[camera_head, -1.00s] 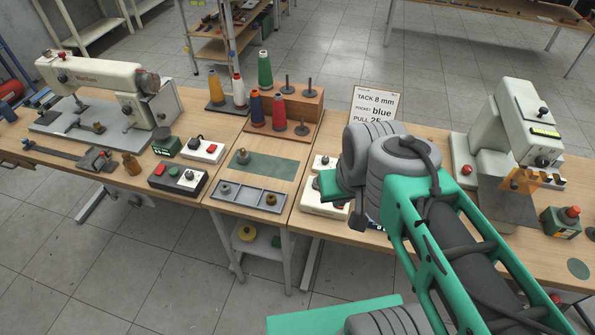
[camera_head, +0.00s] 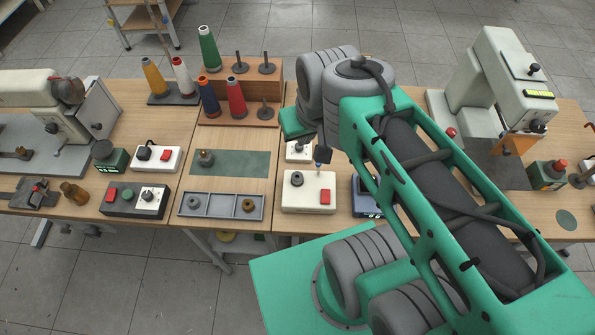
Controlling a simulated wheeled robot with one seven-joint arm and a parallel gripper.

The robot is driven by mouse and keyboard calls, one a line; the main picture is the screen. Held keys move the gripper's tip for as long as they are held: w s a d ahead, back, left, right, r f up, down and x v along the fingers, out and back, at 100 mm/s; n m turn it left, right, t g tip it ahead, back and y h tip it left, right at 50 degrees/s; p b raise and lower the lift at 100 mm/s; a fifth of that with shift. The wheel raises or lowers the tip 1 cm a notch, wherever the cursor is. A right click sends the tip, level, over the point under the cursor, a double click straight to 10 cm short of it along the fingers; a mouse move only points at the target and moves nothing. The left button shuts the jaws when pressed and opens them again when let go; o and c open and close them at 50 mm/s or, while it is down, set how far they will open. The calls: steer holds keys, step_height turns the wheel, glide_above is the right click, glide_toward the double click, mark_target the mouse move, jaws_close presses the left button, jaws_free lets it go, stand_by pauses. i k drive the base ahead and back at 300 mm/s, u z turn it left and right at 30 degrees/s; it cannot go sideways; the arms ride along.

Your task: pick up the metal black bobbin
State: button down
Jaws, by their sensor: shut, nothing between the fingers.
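A dark grey bobbin (camera_head: 193,203) lies in the left compartment of a shallow grey tray (camera_head: 221,215) at the front of the table. A brown, brass-like bobbin (camera_head: 248,205) is in the tray's right compartment. The dark one looks closest to a black metal bobbin, but it is too small to be sure. My gripper (camera_head: 322,156) shows only as a small dark tip below my arm's end, to the right of the tray and above a white box. It looks shut and empty, apart from both bobbins. Most of it is hidden by my arm.
A white box (camera_head: 307,204) with a red button and a dark round part on top stands right of the tray. A control box (camera_head: 135,201) stands left. A green mat (camera_head: 230,164) lies behind, then a thread rack (camera_head: 238,107). Sewing machines stand at both sides.

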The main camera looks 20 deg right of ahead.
mark_target(296, 181)
steer(key=k, duration=1)
steer(key=u, duration=1.85)
steer(key=i, duration=1.45)
steer(key=z, duration=2)
